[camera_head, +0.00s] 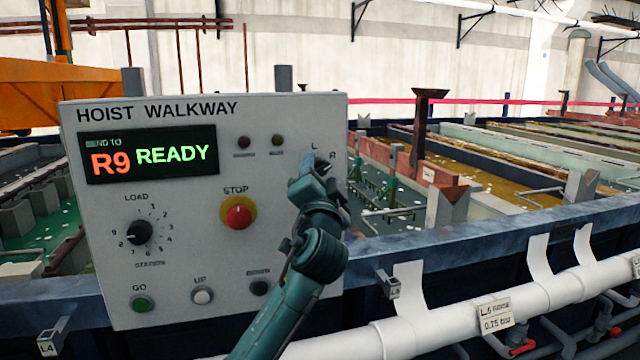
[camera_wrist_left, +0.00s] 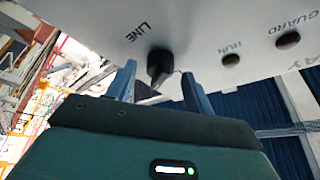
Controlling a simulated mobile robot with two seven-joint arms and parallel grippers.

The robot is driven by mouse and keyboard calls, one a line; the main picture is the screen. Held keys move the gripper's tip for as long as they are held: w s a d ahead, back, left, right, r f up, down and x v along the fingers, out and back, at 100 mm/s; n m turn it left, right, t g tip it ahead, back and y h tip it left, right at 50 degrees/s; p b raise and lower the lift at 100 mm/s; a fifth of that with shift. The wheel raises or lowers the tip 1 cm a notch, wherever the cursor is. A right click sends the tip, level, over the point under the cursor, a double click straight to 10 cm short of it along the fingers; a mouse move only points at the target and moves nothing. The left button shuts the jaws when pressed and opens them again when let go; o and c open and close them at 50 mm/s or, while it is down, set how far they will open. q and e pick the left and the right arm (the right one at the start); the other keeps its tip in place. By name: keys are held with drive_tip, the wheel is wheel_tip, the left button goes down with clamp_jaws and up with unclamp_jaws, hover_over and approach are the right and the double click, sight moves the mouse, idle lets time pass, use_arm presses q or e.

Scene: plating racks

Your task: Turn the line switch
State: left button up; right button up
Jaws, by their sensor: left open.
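The line switch is a small black pointed knob (camera_wrist_left: 160,65) under the word LINE in the left wrist view. It sits on the pale face of the control panel (camera_head: 180,285). My left gripper (camera_head: 318,170) is at the panel's upper right. Its two blue-grey fingers (camera_wrist_left: 158,82) are open, one on each side of the knob, with visible gaps. I cannot tell how deep the knob sits between them. My right gripper is not in view.
The panel has a display (camera_head: 150,154) reading R9 READY, a red STOP button (camera_head: 238,213), a LOAD dial (camera_head: 139,233), a green GO button (camera_head: 140,304) and a white UP button (camera_head: 202,296). Tanks lie behind it. A white pipe (camera_head: 430,337) runs in front at the lower right.

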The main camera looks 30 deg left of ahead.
use_arm(q)
drive_tip(key=b+v, duration=0.3)
drive_tip(key=v, duration=1)
drive_tip(key=w+d+f+m+g+h, duration=0.1)
drive_tip(key=d+f+h, duration=0.2)
drive_tip(key=f, duration=0.5)
drive_tip(key=d+f+m+h, duration=0.2)
drive_tip(key=f+h, duration=0.1)
drive_tip(key=f, duration=0.5)
drive_tip(key=w+d+f+m+g+h, duration=0.1)
drive_tip(key=d+f+h, duration=0.25)
drive_tip(key=f, duration=0.35)
drive_tip(key=s+d+f+n+g+h, duration=0.2)
drive_tip(key=s+d+f, duration=0.1)
drive_tip(key=s+f, duration=0.6)
drive_tip(key=s+d+f+n+g+h, duration=0.2)
drive_tip(key=s+f, duration=0.7)
drive_tip(key=f, duration=0.5)
drive_tip(key=shift+d+n+g+h, duration=0.4)
drive_tip(key=shift+d+g+h, duration=0.05)
drive_tip(key=shift+g+h, duration=0.3)
drive_tip(key=shift+f, duration=0.15)
drive_tip(key=shift+c, duration=0.4)
